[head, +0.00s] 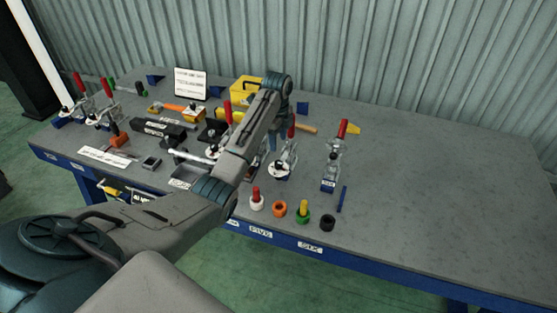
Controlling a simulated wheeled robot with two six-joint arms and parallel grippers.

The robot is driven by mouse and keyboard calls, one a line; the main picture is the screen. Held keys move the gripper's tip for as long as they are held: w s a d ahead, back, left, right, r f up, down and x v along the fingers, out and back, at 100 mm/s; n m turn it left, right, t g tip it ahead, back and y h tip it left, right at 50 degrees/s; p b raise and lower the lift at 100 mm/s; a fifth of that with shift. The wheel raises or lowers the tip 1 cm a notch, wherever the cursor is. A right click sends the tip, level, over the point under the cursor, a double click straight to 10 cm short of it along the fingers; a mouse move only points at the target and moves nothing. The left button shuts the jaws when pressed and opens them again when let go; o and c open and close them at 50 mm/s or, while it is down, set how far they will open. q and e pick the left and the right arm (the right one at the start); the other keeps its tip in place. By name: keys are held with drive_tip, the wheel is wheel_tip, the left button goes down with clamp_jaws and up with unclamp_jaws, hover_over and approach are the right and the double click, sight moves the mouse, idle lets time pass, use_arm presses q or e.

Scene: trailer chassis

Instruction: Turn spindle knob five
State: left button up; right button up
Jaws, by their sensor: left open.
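A toggle clamp (283,168) with a white round part stands on the bench behind the front-edge label FIVE (261,232); I take it as the place of spindle knob five. The knob itself is too small to tell apart, and my left arm partly covers this area. My left gripper (271,141) points down beside this clamp, mostly hidden behind my forearm. It is open; I cannot tell whether it touches anything. Another clamp (333,164) with a red handle stands to the right, behind the label SIX (310,247). My right gripper is not in view.
White, orange, green and black round pieces (279,208) stand near the front edge, with a blue strip (343,199) beside them. More clamps (105,113), tools and a sign (190,84) fill the left. The bench's right half (450,190) is clear.

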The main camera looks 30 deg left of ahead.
sight(278, 163)
use_arm(q)
wheel_tip(278, 163, down, 9)
drive_tip(key=p, duration=0.3)
drive_tip(key=shift+r, duration=0.15)
drive_tip(key=shift+f, duration=0.75)
drive_tip(key=c, duration=1)
